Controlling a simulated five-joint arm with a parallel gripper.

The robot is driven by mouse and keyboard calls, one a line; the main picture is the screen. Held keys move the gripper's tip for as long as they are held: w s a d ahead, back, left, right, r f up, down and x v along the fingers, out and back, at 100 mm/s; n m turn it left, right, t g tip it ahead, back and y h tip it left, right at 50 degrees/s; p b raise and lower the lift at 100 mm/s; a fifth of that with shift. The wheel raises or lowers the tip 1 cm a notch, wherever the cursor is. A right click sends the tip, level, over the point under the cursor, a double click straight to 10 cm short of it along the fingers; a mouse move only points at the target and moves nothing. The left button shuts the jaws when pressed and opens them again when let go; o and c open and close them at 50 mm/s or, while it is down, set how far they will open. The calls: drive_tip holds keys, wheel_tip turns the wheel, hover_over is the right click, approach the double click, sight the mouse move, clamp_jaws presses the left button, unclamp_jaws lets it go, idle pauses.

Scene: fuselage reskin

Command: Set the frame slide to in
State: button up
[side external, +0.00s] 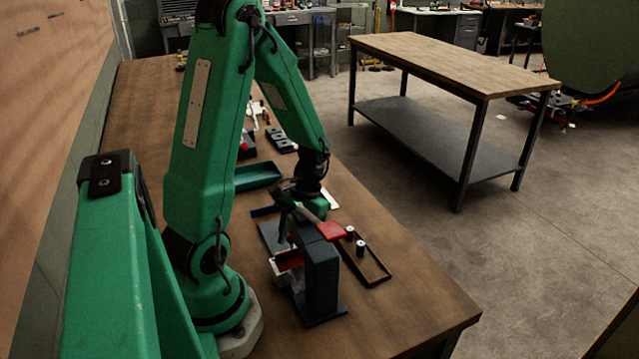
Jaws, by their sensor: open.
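A dark blue-grey upright fixture (321,278) stands on a flat base plate near the front of the bench. A red part (332,231) shows at its top, and another red part (288,261) sits low on its left side. I cannot tell which part is the frame slide or how it is set. My gripper (299,212) is over the top left of the fixture, pointing down and open. Its fingertips are small and partly hidden, and I cannot tell whether they touch the fixture.
A dark shallow tray (375,275) lies right of the fixture, with two small spools (361,248) by it. A green bin (259,176) and a dark block with round openings (281,140) stand farther back. The bench's (418,304) front right is clear.

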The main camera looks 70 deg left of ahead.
drive_tip(key=shift+r, duration=0.1)
drive_tip(key=v, duration=0.7)
drive_tip(key=shift+w+r, duration=0.15)
drive_tip(key=shift+r, duration=0.15)
drive_tip(key=shift+r, duration=0.1)
drive_tip(key=d+r+m+t+y, duration=0.2)
drive_tip(key=d+r+m+t, duration=0.4)
drive_tip(key=d+r+t, duration=0.3)
drive_tip(key=d+r, duration=0.4)
drive_tip(key=r, duration=0.1)
drive_tip(key=shift+s+d+m, duration=0.2)
drive_tip(key=shift+s+m, duration=0.1)
drive_tip(key=shift+s, duration=0.1)
